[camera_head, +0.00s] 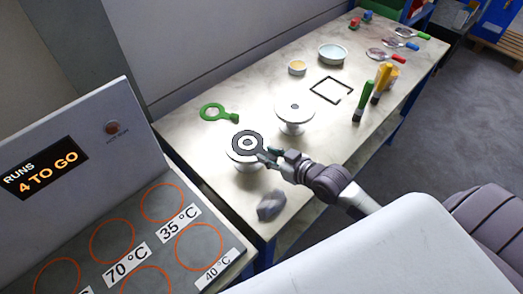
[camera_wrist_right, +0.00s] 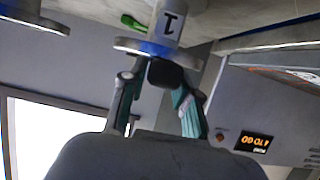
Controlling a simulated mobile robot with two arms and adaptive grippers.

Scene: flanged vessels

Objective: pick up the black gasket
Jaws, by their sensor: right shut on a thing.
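The black gasket (camera_head: 236,142) is a dark flat ring with a tab, over the pale flange of the nearer white vessel (camera_head: 246,161). I cannot tell whether it touches the flange or hangs just above it. My right gripper (camera_head: 269,156) reaches in from the right and is shut on the gasket's tab. In the right wrist view a black piece (camera_wrist_right: 165,73) sits between the fingertips, close to the flange (camera_wrist_right: 130,46) of a vessel marked 1 (camera_wrist_right: 168,24). The rest of the ring is hidden there. My left gripper is not in view.
A second white vessel (camera_head: 295,116) stands behind, with a green gasket (camera_head: 211,113) to its left. A black square frame (camera_head: 331,90) and green-handled (camera_head: 363,102) and yellow-handled (camera_head: 381,80) tools are farther right. A dark grey lump (camera_head: 271,207) lies near the front edge.

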